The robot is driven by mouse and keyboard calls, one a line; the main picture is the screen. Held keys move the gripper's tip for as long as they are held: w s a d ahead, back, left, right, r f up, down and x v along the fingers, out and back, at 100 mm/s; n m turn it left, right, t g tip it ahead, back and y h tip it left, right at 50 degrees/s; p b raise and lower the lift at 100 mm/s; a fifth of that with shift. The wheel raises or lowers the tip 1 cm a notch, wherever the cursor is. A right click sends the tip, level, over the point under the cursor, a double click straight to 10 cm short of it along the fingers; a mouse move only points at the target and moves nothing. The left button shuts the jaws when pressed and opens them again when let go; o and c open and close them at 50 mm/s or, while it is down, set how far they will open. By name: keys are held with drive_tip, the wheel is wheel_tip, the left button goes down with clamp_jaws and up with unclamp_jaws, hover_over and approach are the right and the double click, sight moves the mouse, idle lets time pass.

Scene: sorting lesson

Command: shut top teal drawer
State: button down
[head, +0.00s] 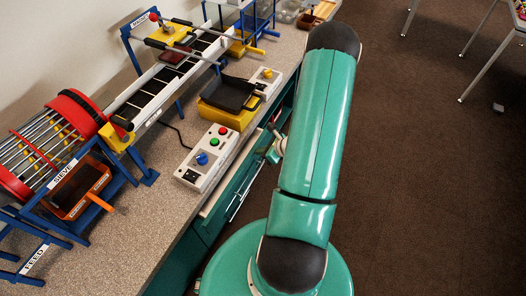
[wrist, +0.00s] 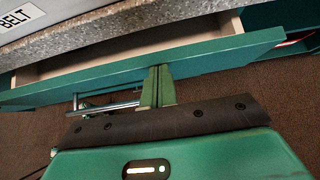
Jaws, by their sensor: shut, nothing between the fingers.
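The top teal drawer (wrist: 215,55) stands partly open under the countertop in the wrist view, its pale inside showing behind the teal front. Its metal bar handle (wrist: 108,107) is on the front face, left of my gripper. In the head view the open drawer (head: 238,184) juts out below the counter edge. My gripper (wrist: 157,72) is shut and empty, its fingers together at the drawer's front, right of the handle. I cannot tell whether the fingertips touch the front. In the head view my arm hides most of the gripper.
The speckled countertop (wrist: 130,30) overhangs the drawer. On it are a control box with buttons (head: 208,157), a yellow unit with a black tray (head: 228,97), a conveyor (head: 165,80) and a red drum sieve (head: 55,140).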

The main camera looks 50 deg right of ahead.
sight(252, 149)
drive_tip(key=w, duration=0.2)
drive_tip(key=w+a, duration=0.1)
drive_tip(key=w, duration=0.1)
drive_tip(key=shift+w+a, duration=0.2)
drive_tip(key=shift+w, duration=0.05)
drive_tip(key=shift+s+d, duration=0.1)
drive_tip(key=shift+s, duration=0.05)
